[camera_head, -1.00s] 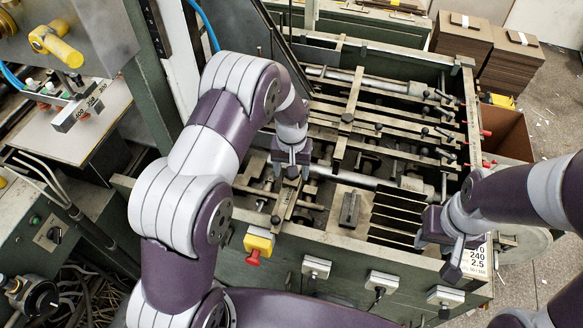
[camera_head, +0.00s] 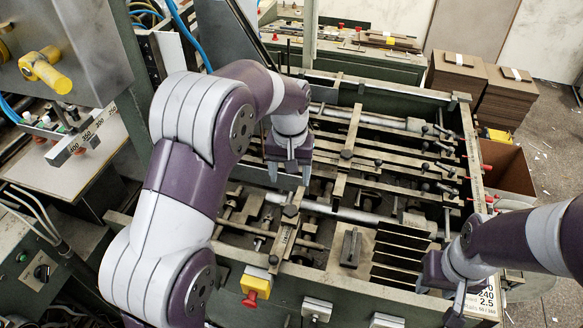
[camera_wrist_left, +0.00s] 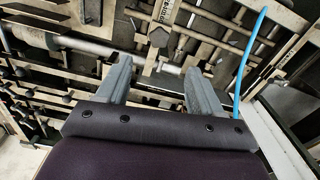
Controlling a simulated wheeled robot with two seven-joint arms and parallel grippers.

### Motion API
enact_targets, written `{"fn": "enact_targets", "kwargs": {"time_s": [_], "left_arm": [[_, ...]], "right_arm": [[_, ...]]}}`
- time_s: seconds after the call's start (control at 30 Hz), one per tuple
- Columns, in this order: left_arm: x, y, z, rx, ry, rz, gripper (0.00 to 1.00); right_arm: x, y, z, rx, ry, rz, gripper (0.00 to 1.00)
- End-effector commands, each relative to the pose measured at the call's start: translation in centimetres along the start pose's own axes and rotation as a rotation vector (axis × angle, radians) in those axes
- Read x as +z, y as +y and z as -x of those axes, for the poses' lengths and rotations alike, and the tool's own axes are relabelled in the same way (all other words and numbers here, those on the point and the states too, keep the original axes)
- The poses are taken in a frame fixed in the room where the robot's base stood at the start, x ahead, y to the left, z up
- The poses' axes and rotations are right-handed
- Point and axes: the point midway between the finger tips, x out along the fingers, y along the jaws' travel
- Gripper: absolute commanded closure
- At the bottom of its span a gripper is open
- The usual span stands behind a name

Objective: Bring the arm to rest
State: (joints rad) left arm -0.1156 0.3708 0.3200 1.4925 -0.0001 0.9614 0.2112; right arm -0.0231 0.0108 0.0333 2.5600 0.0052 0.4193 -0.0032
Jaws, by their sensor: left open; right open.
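My left gripper (camera_head: 288,172) hangs over the left part of the feeder machine (camera_head: 400,88), with its fingers pointing down. Its two fingers stand apart with nothing between them in the left wrist view (camera_wrist_left: 160,80). My right gripper (camera_head: 447,295) is at the right front of the machine, beside the dark slanted plates. It is open and I see nothing held in it. The arm of the left gripper bends up and over from the lower left of the head view.
The machine's frame holds rails, rods and levers under the left gripper. A yellow box with a red button (camera_head: 256,284) sits on its front edge. Stacks of greyboard (camera_head: 456,75) and an open cardboard box (camera_head: 509,170) stand at the right. A blue hose (camera_wrist_left: 243,60) runs near the left gripper.

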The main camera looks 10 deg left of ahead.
Motion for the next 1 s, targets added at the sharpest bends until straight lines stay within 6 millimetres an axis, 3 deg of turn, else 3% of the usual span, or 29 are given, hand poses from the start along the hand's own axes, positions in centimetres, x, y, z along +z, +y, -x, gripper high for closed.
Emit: {"fn": "enact_targets", "kwargs": {"time_s": [0.27, 0.37, 0.6, 0.7, 0.77, 1.0], "left_arm": [[-0.4, 0.1, -0.6, 0.007, 0.034, -0.036, 0.34], [2.4, -0.6, -3.0, 0.007, 0.039, -0.089, 0.34], [14.0, -4.5, -8.5, 0.010, 0.091, -0.151, 0.34], [17.8, -5.6, -9.9, 0.009, 0.097, -0.137, 0.34], [18.6, -6.0, -10.2, 0.009, 0.111, -0.125, 0.34], [18.2, -6.1, -9.4, 0.010, 0.123, -0.117, 0.34]], "right_arm": [[0.0, 0.0, 0.0, 0.000, 0.000, 0.000, 0.57], [0.1, 0.0, -0.5, 0.000, 0.000, 0.000, 0.57], [0.7, 0.0, -5.5, 0.000, -0.001, 0.000, 0.57], [0.8, 0.0, -7.1, 0.000, 0.000, 0.000, 0.57], [1.0, 0.0, -8.0, 0.000, 0.000, 0.000, 0.57], [0.9, 0.0, -7.5, 0.000, 0.000, 0.000, 0.57]]}}
